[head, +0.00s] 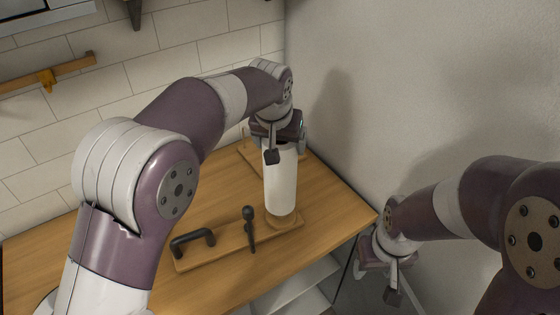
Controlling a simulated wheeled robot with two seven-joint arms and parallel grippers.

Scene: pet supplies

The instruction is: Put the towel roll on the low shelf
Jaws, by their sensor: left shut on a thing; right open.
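The white towel roll (281,182) stands upright at the right part of the wooden counter. My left gripper (281,146) comes down over its top and is shut on it. The roll's lower end is at a round wooden base (284,221) on a wooden board; I cannot tell whether they touch. My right gripper (381,282) is open and empty, beyond the counter's right edge. White shelf-like surfaces (298,284) show below the counter's front edge; I cannot tell for sure which is the low shelf.
The wooden board (212,249) carries a dark handle (193,241) and a dark upright peg (249,228), left of the roll. Another board (250,154) lies behind. The grey wall (420,80) is close on the right. The counter (330,200) is clear right of the roll.

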